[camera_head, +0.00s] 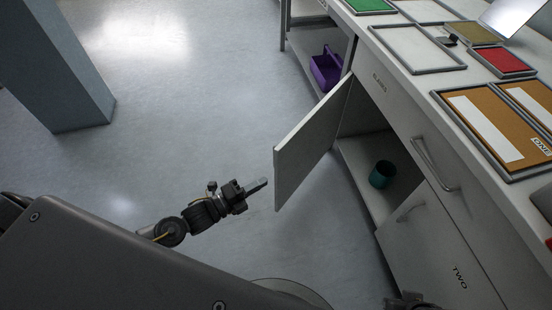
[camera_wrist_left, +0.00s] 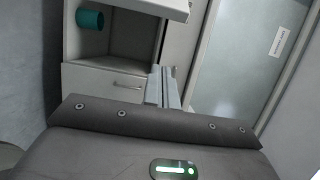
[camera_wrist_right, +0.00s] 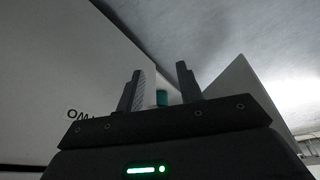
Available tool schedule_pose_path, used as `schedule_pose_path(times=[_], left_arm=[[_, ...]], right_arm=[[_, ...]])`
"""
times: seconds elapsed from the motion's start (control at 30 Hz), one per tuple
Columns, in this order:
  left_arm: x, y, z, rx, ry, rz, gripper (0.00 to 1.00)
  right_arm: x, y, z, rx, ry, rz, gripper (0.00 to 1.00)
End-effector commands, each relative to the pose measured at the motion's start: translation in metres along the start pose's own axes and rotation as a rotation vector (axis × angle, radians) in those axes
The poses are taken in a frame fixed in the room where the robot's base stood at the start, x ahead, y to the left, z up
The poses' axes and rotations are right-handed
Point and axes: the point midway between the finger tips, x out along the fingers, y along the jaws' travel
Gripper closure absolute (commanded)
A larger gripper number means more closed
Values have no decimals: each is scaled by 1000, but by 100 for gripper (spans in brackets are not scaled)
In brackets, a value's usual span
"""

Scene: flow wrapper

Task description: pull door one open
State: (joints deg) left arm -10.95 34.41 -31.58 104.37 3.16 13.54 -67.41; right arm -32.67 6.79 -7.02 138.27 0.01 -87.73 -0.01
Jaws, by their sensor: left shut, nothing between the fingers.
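Door one, a pale panel (camera_head: 314,142), stands swung wide open from the cabinet, its label and handle hidden from the head view. My left gripper (camera_head: 258,186) is shut and empty, just left of the door's free edge and apart from it in that picture. Its closed fingers show in the left wrist view (camera_wrist_left: 166,86). My right gripper (camera_wrist_right: 158,88) has its fingers apart, with nothing between them. In the head view only a small part of it shows at the bottom edge, in front of door two (camera_head: 440,255), which is closed.
A teal cup (camera_head: 382,174) stands inside the open compartment. A purple caddy (camera_head: 327,69) is on a lower shelf behind the door. The drawer handle (camera_head: 434,165) juts out above door two. Trays cover the worktop. The floor (camera_head: 190,120) left of the door is clear up to a pillar (camera_head: 62,70).

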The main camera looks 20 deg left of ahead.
Motion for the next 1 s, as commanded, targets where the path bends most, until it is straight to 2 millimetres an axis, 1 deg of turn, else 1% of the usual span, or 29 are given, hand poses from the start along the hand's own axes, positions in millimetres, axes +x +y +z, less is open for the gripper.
schedule_pose_path(times=[0.13, 0.27, 0.37, 0.57, 0.7, 0.8, 0.9, 1.0], left_arm=[[3, 0, 0, 3, 0, -2, 100], [17, 0, 0, 1, -1, -3, 100], [35, 0, 0, 0, -1, -5, 100], [78, 0, 0, -1, 0, -4, 100], [104, 0, 0, -1, -1, -3, 100], [95, 1, 16, 2, -1, 2, 100], [91, 1, 27, 0, -1, 2, 100], [89, 0, 33, -1, -1, 0, 100]], right_arm=[[0, 0, 1, 1, -3, 0, 64], [-1, 0, 1, 0, -1, 0, 64], [-4, 0, 1, 0, 1, 0, 64], [-11, 0, 2, 0, 6, 1, 64], [-12, -1, -4, -6, 39, -1, 64], [-12, -2, -7, -9, 54, -2, 64], [-12, -2, -10, -13, 71, -2, 64], [-11, -3, -11, -15, 80, -4, 64]])
